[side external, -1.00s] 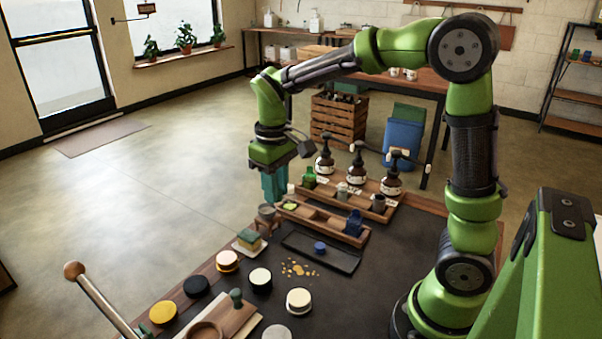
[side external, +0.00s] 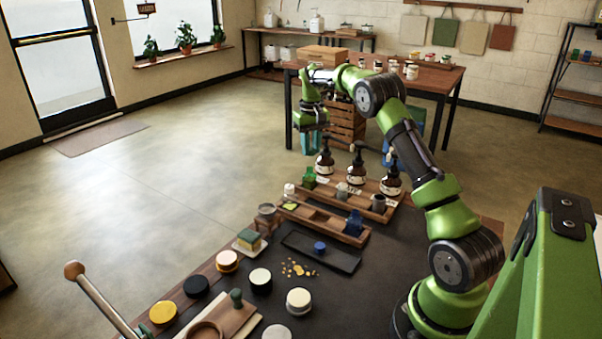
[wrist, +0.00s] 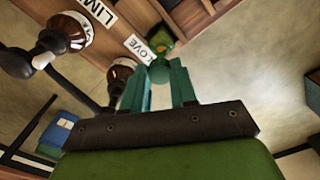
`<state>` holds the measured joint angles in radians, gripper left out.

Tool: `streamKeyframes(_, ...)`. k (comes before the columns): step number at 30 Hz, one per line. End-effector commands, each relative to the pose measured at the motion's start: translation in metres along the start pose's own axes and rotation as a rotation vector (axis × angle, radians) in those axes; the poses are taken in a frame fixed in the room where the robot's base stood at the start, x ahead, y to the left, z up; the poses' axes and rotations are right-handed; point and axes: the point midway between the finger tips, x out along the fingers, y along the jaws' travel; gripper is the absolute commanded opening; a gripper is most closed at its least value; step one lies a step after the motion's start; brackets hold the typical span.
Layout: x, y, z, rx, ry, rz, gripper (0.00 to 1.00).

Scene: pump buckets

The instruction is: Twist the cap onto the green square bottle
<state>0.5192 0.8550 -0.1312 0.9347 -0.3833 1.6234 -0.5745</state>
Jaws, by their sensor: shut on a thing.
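The green square bottle (side external: 309,178) stands in the rear wooden rack, at its left end. It also shows in the wrist view (wrist: 161,38), beyond my fingertips. My gripper (side external: 308,149) is above and a little behind the bottle in the side view, fingers pointing down. In the wrist view my teal fingers (wrist: 160,76) are shut on a small green piece (wrist: 159,71), seemingly the cap. It lines up closely with the bottle's top there; I cannot tell whether they touch. The cap is too small or hidden to make out in the side view.
Several brown pump bottles (side external: 357,168) stand close behind and right of the green bottle. The front wooden rack (side external: 325,221) holds a blue bottle (side external: 354,223). A dark tray (side external: 338,259) with a blue cap (side external: 320,248) lies in front. Jars and a sponge occupy the near mat.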

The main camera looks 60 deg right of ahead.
Motion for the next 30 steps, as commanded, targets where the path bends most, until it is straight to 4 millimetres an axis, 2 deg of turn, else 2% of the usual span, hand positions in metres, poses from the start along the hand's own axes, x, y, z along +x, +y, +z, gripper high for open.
streamKeyframes(3,-0.004,-0.002,-0.002,-0.008,0.0,0.0,0.0)
streamKeyframes(19,0.03,-0.002,0.0,-0.013,-0.001,0.001,0.0)
streamKeyframes(30,0.033,-0.003,0.0,-0.012,0.0,0.001,0.0)
